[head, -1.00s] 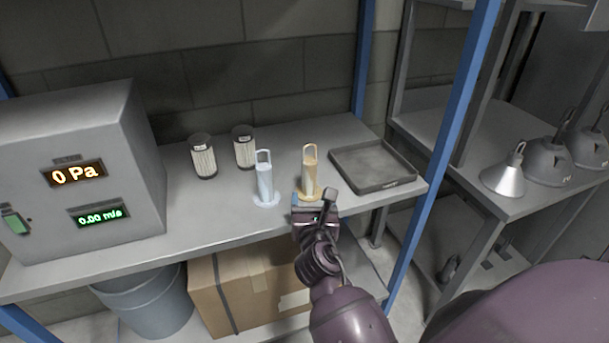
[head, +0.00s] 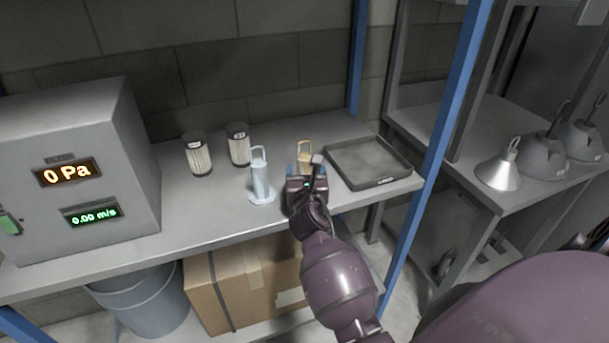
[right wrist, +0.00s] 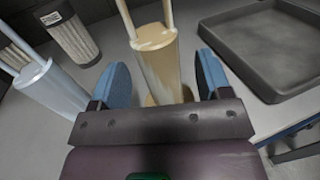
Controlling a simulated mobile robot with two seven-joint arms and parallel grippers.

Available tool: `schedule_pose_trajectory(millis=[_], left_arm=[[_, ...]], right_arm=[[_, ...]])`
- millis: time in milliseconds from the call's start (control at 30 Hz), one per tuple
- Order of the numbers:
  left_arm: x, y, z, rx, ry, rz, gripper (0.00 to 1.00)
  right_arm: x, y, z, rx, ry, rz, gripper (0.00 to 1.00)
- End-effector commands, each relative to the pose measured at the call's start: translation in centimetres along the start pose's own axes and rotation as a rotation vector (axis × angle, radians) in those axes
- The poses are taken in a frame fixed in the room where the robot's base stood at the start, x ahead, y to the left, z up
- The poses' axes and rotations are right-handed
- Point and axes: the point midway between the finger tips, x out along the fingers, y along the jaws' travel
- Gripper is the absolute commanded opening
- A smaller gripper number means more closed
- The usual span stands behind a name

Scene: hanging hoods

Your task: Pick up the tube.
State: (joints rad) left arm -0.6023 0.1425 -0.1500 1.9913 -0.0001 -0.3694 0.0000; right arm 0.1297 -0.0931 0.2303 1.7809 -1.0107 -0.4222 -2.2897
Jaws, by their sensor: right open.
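A tan tube with a loop handle (head: 305,158) stands upright on the shelf, its lower part hidden behind my right gripper (head: 305,169) in the head view. In the right wrist view, my right gripper (right wrist: 163,76) is open, with one blue-padded finger on each side of the tan tube (right wrist: 160,62). I see no firm grip on it. A pale blue-white tube with a similar handle (head: 261,181) stands upright to the left on a round base. It also shows at the left of the right wrist view (right wrist: 48,88). My left gripper is not in view.
A dark shallow tray (head: 386,180) lies to the right of the tan tube. Two filter cartridges (head: 199,157) (head: 239,148) stand behind at the left. A grey meter box (head: 75,170) stands at far left. A blue post (head: 447,130) rises beside the shelf's right end.

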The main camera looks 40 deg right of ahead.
Motion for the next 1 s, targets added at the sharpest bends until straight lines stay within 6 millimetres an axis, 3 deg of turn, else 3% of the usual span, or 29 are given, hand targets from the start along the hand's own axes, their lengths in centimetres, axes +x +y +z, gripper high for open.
schedule_pose_trajectory(millis=[167, 433, 833, 1000], left_arm=[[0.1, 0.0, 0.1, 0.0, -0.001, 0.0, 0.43], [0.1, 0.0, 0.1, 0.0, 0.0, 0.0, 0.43], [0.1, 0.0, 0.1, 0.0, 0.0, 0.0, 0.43], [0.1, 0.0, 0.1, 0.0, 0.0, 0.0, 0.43]], right_arm=[[1.6, 0.0, -0.1, 0.0, 0.001, 0.0, 0.71], [1.8, 0.0, -0.1, 0.0, 0.001, 0.0, 0.71], [1.8, 0.0, 0.0, 0.0, 0.001, 0.0, 0.11], [1.8, 0.0, 0.0, 0.0, -0.001, 0.001, 0.1]])
